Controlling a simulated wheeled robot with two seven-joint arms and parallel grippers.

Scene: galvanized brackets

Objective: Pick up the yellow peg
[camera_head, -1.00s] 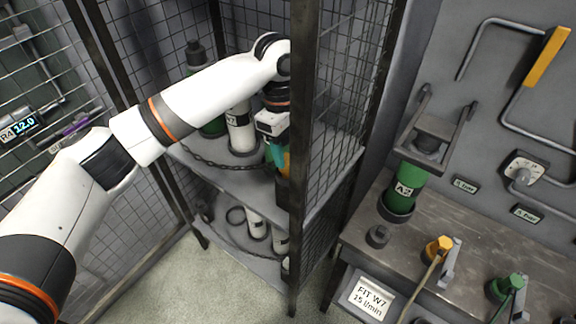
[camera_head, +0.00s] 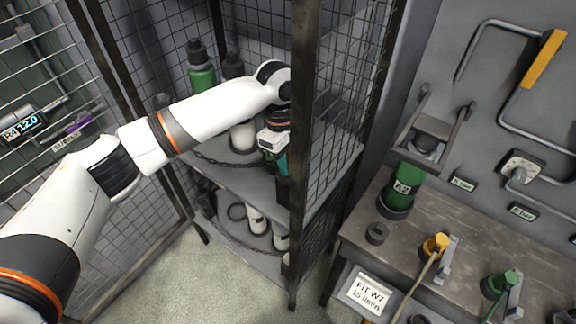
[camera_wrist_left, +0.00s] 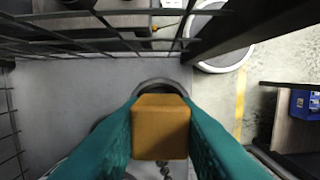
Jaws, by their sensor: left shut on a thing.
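The yellow peg (camera_wrist_left: 160,125) shows in the left wrist view as an orange-yellow block with a square end, squeezed between the two teal fingers of my left gripper (camera_head: 281,165). In the head view this gripper is inside the mesh cage, above the upper shelf and close behind the dark front post. The post and the gripper hide the peg there. A grey rounded rim shows behind the peg in the left wrist view. I cannot tell whether the peg touches it. My right gripper is in neither view.
The cage post (camera_head: 300,150) stands right beside my left gripper. A chain (camera_head: 225,163) runs along the upper shelf's front. A green cylinder (camera_head: 202,78) stands at the back. The workbench (camera_head: 400,235) to the right holds a green A2 cylinder (camera_head: 403,185) and valves.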

